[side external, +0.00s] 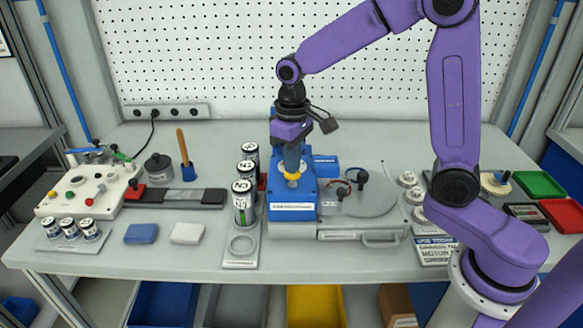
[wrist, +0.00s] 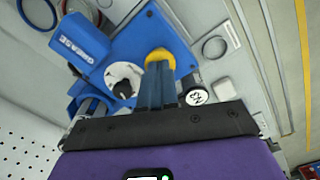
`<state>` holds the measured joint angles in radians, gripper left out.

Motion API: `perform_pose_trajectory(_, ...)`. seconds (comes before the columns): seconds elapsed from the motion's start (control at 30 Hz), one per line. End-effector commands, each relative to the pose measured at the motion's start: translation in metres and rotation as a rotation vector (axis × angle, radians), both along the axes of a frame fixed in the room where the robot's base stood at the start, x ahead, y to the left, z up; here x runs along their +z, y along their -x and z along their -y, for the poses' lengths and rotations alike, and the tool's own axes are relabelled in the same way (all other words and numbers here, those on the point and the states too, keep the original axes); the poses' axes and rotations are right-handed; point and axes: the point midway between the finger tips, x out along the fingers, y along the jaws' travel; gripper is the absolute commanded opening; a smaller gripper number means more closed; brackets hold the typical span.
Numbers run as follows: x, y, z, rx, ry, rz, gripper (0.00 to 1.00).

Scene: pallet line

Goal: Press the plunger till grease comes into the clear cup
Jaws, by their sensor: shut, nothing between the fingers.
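My gripper (side external: 291,172) is shut, its fingertips pointing down at the yellow plunger top (side external: 291,177) of the blue dispenser (side external: 291,209). In the wrist view the closed blue fingers (wrist: 157,72) overlap the yellow plunger top (wrist: 158,55); whether they touch it I cannot tell. A white dial with a black knob (wrist: 122,79) sits on the dispenser beside it. A blue box with a label that seems to read GREASE (wrist: 72,40) is next to it. I cannot make out the clear cup or any grease for sure; a round ring (side external: 241,244) lies on a plate left of the dispenser.
Several labelled cans (side external: 243,203) stand close left of the dispenser. A grey round plate (side external: 362,197) with cable loops is on the right. A white control box (side external: 85,190), blue pad (side external: 141,233) and white pad (side external: 187,233) lie left. The front table edge is mostly clear.

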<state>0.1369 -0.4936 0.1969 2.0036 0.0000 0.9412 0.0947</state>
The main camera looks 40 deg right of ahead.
Motion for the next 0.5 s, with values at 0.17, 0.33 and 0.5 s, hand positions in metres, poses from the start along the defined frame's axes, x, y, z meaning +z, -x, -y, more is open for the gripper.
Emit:
perform_pose_trajectory(0.17, 0.011, 0.0, 0.0, 0.0, 0.0, 0.001, 0.0)
perform_pose_trajectory(0.33, 0.021, 0.0, 0.0, 0.0, 0.0, 0.001, 0.0)
perform_pose_trajectory(0.5, 0.032, 0.0, 0.0, 0.0, 0.0, 0.001, 0.0)
